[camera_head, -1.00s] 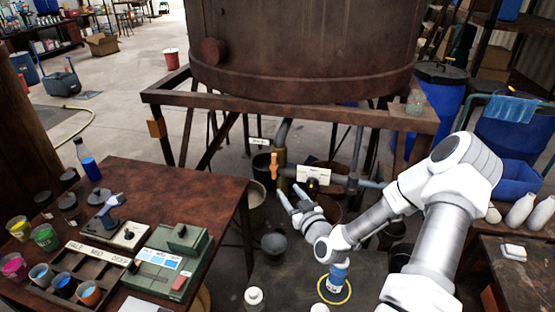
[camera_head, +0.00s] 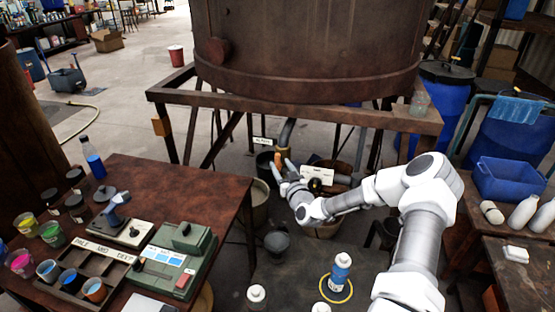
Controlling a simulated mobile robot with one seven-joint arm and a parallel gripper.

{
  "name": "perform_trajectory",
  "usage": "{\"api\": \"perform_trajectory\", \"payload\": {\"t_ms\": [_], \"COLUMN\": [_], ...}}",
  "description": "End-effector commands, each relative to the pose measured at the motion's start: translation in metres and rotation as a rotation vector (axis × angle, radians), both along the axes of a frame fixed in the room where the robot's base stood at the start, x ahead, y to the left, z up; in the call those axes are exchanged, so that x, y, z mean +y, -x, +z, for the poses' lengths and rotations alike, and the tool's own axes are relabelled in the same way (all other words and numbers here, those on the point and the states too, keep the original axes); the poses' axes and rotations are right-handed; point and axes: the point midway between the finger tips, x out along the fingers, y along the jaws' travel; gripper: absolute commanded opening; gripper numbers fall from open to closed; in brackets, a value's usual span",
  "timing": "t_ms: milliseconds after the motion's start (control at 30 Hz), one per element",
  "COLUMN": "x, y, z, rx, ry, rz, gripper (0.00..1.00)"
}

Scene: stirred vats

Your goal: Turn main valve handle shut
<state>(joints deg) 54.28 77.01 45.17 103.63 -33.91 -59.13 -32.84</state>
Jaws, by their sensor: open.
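The orange valve handle (camera_head: 278,158) stands upright on the pipework under the big rusty vat (camera_head: 300,50). A small white label (camera_head: 263,141) is just to its upper left, its writing too small to read. My gripper (camera_head: 282,166) is open, with its fingers at the handle. The fingers cover the handle's lower part, and I cannot tell whether they touch it or stand on both sides of it. A second white label (camera_head: 317,175) shows to the right, beside a dark round fitting.
A rusty frame (camera_head: 300,105) carries the vat above my arm. A brown table (camera_head: 150,185) with paint cups and a green device (camera_head: 175,258) stands at left. A blue-labelled bottle (camera_head: 340,272) stands in a yellow ring below my arm. Buckets crowd the floor beneath the pipes.

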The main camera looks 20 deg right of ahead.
Motion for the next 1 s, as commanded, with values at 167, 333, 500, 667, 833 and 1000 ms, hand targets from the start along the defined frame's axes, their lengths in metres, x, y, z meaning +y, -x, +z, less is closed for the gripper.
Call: {"api": "perform_trajectory", "payload": {"t_ms": [167,333,500,667,833,1000], "x": [0.000,0.000,0.000,0.000,0.000,0.000], "y": [-0.025,-0.038,-0.041,-0.041,-0.041,-0.041], "z": [0.000,0.000,-0.001,-0.001,-0.001,-0.001], "rx": [0.000,0.001,0.002,0.002,0.002,0.002], "ry": [-0.001,0.000,0.000,-0.001,0.000,0.000], "rz": [-0.001,0.000,0.001,0.001,0.000,0.000], "gripper": [0.53,0.53,0.53,0.53,0.30,0.00]}}
